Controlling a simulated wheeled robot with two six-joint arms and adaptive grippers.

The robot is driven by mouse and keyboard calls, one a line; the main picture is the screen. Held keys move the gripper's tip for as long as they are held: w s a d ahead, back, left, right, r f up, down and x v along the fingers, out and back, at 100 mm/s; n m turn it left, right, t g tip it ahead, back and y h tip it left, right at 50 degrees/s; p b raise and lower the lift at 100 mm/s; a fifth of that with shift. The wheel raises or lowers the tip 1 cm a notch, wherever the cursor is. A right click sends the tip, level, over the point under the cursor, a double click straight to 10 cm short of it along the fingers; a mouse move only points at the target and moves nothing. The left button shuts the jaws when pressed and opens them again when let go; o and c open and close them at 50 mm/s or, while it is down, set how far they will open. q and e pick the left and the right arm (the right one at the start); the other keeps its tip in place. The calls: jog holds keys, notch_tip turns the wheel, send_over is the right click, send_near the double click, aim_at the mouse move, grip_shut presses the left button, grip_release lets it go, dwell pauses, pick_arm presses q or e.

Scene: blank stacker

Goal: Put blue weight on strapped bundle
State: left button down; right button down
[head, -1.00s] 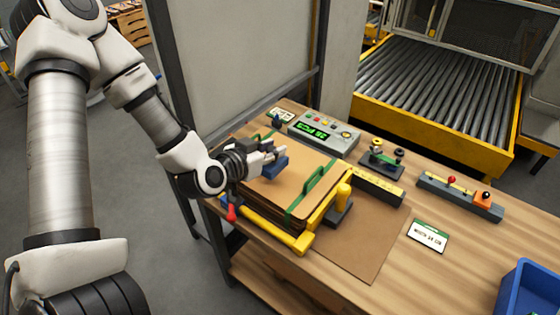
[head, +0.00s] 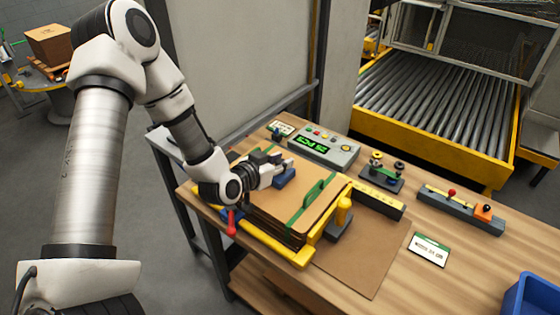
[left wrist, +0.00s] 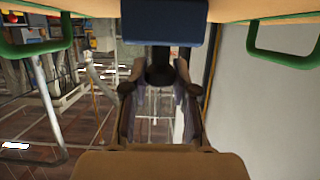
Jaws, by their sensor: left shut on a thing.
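The strapped bundle (head: 262,194) is a stack of brown card sheets with green straps, lying in a yellow-framed fixture on the bench. One green strap (head: 312,196) crosses its right part. The blue weight (head: 286,179) is over the bundle's top, between the straps; I cannot tell whether it touches the top sheet. My left gripper (head: 282,168) is shut on the weight. In the left wrist view the weight (left wrist: 164,22) fills the top middle, with a strap loop to either side. The gripper partly hides the weight in the head view. My right gripper is not in view.
A grey counter box with a green display (head: 323,146) stands behind the bundle. A small two-post stand (head: 382,174) and a lever panel (head: 460,208) are to the right. A label card (head: 429,249) and a blue bin (head: 532,293) are nearer. A brown mat (head: 365,262) is clear.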

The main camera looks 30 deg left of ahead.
pick_arm(q)
jog(key=c, duration=0.9)
grip_release()
